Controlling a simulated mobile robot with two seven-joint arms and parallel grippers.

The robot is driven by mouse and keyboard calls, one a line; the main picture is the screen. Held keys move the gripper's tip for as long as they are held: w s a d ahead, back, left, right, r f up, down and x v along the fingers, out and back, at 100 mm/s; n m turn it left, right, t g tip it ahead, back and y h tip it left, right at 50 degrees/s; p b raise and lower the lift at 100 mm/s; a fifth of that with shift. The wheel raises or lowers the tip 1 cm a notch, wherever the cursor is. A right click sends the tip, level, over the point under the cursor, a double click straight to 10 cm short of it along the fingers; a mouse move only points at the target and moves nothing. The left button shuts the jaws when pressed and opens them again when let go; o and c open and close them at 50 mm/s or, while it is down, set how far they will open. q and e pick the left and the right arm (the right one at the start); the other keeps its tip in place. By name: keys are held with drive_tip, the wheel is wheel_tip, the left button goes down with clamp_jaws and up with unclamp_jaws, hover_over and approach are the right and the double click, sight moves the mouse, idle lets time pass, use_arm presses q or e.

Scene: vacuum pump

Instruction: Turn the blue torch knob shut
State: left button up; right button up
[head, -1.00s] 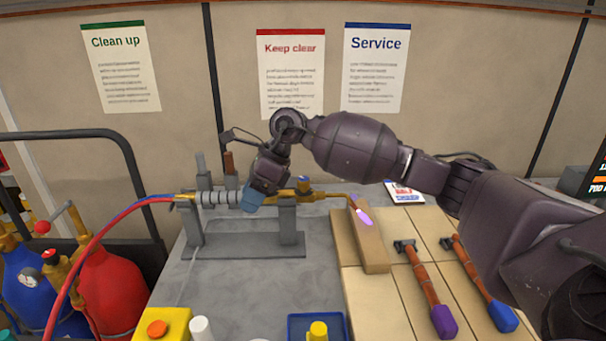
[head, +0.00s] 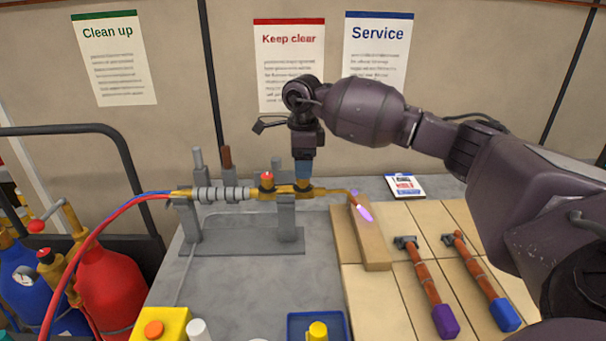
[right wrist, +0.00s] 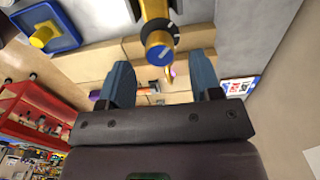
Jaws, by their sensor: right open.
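The brass torch (head: 240,193) lies level in a grey stand, with a pink-violet flame (head: 364,212) at its right-hand tip. Its red knob (head: 267,181) shows on top. The blue knob (right wrist: 159,54), with a white mark on its blue face and a dark rim, shows in the right wrist view. In the head view it is hidden by my right gripper (head: 303,176), which points straight down over the torch's right part. That gripper is open, its blue fingers on either side of the knob in the right wrist view (right wrist: 163,66). Contact cannot be told. My left gripper is out of view.
Red and blue hoses (head: 95,235) run left to a red cylinder (head: 108,285) and a blue cylinder (head: 45,300). A wooden block (head: 370,245) lies under the flame. Two hammers (head: 428,285) lie at the right. A blue tray (head: 297,325) stands in front.

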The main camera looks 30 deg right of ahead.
wheel_tip(320, 180, down, 3)
drive_tip(key=shift+r, duration=0.1)
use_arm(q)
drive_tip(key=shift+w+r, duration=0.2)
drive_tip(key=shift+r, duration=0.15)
use_arm(e)
drive_tip(key=shift+f, duration=0.35)
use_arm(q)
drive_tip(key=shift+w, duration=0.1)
use_arm(e)
drive_tip(key=c, duration=0.9)
drive_tip(key=shift+c, duration=0.2)
